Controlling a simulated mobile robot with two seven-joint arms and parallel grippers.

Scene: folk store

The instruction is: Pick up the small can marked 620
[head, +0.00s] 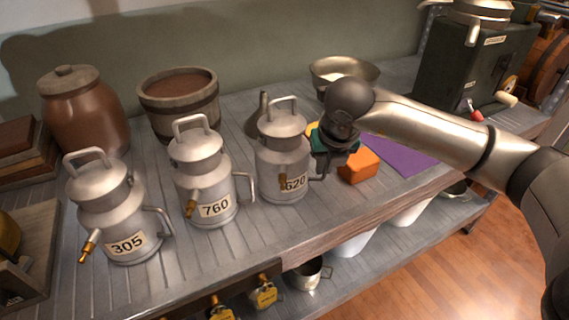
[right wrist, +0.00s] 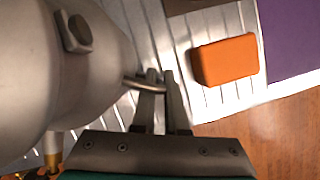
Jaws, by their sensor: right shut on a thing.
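The can marked 620 (head: 283,150) is a small grey metal milk can with a top handle, a brass spout and a side handle. It stands upright on the shelf in the head view. Its large grey body (right wrist: 65,75) fills the left of the right wrist view. My right gripper (head: 320,172) is at the can's right side. In the right wrist view its fingers (right wrist: 162,88) are shut on the can's side handle (right wrist: 138,83). My left gripper is not in view.
Cans marked 760 (head: 203,178) and 305 (head: 108,212) stand to the left. A metal funnel (head: 257,118) is close behind the 620 can. An orange block (head: 360,166) and purple sheet (head: 402,152) lie to its right. The shelf's front edge (head: 340,228) is near.

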